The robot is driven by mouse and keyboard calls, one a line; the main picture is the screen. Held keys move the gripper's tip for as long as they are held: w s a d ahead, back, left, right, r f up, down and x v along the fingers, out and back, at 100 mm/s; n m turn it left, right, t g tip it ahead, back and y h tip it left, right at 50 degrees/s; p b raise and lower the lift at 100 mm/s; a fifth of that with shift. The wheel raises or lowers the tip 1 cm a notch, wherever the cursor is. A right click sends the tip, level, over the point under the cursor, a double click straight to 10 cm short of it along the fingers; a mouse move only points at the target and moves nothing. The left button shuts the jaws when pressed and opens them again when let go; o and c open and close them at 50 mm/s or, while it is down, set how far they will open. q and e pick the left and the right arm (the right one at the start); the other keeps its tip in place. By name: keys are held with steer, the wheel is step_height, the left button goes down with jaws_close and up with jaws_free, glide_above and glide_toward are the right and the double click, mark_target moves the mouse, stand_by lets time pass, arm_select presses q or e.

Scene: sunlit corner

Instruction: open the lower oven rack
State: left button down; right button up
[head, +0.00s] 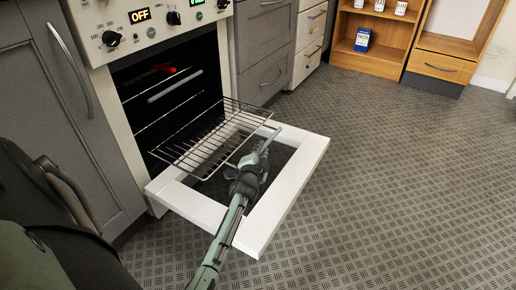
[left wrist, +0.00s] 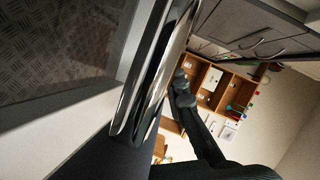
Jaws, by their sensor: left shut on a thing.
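The oven (head: 150,110) stands at the left in the head view with its white-framed door (head: 277,205) folded down. The lower wire rack (head: 205,150) is slid well out over the door. A grey bar handle (head: 269,141) runs along the rack's front. My left gripper (head: 254,164) reaches over the door and is shut on this handle. In the left wrist view, a shiny bar (left wrist: 165,70) runs close past the camera; the grip itself is hard to make out there. My right gripper is not in view.
A higher bar (head: 174,86) and a red-tipped piece (head: 163,68) show inside the oven. Grey cabinets (head: 262,45) flank it. A wooden shelf unit (head: 380,38) stands at the back. The patterned floor (head: 390,170) to the right is clear.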

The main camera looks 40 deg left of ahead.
arm_select(q)
steer(key=shift+d, duration=0.3)
steer(key=c, duration=1.6)
jaws_free()
steer(key=shift+o, duration=0.2)
step_height(320, 180, up, 10)
steer(key=shift+w+a+r, duration=0.1)
steer(key=shift+a+r, duration=0.05)
steer(key=shift+r, duration=0.1)
steer(key=shift+f, duration=0.2)
